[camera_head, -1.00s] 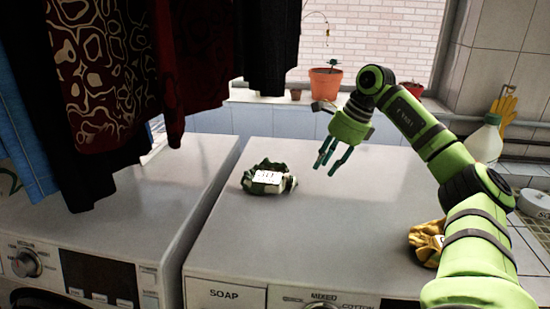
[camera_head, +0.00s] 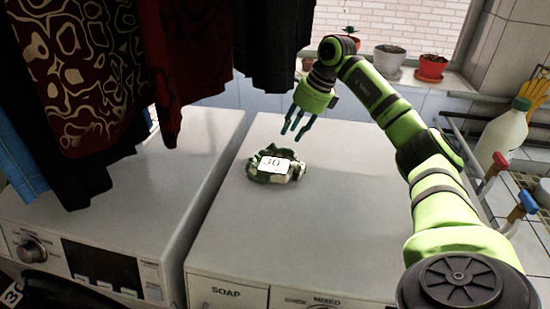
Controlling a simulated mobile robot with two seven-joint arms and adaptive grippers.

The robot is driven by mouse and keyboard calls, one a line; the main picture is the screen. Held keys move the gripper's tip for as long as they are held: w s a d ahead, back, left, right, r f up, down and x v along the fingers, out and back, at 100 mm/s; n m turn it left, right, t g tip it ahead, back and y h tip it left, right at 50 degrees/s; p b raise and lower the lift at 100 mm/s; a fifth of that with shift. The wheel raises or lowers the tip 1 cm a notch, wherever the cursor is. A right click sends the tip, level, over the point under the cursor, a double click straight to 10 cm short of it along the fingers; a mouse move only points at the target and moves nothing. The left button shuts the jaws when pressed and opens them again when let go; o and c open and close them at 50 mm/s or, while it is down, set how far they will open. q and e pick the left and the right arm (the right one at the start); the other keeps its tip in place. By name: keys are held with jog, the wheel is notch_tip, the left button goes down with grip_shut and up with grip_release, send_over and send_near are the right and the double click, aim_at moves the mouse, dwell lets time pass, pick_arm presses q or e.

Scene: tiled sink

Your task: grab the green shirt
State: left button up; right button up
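The green shirt (camera_head: 256,172) is a crumpled green-and-white bundle on top of the right washing machine (camera_head: 300,225). A white tag (camera_head: 273,165) reading "30" covers its middle. My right gripper (camera_head: 297,128) hangs fingers down just behind and slightly right of the shirt in the picture. Its teal fingers are spread and hold nothing. It appears apart from the shirt, though its exact height is hard to judge. My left gripper is not in view.
Dark and red patterned clothes (camera_head: 75,65) hang at the upper left, over the left washing machine (camera_head: 130,200). Potted plants (camera_head: 431,68) stand on the windowsill. A pale bottle (camera_head: 503,135) and red and blue taps (camera_head: 526,201) are at the right. The machine top around the shirt is clear.

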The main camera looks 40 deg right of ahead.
aim_at(279, 144)
jog(key=shift+w+a+r, duration=0.1)
jog(key=shift+w+a, duration=0.05)
jog(key=shift+a, duration=0.05)
jog(key=shift+w+a+r+p, duration=0.1)
jog(key=shift+w+a+p, duration=0.2)
jog(key=shift+p, duration=0.05)
jog(key=p+x, duration=0.1)
jog(key=x, duration=0.4)
jog(key=shift+w, duration=0.15)
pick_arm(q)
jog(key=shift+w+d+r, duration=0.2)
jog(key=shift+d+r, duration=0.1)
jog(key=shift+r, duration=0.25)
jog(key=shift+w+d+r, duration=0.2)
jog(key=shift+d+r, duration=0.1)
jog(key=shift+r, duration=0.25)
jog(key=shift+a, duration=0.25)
pick_arm(e)
grip_shut()
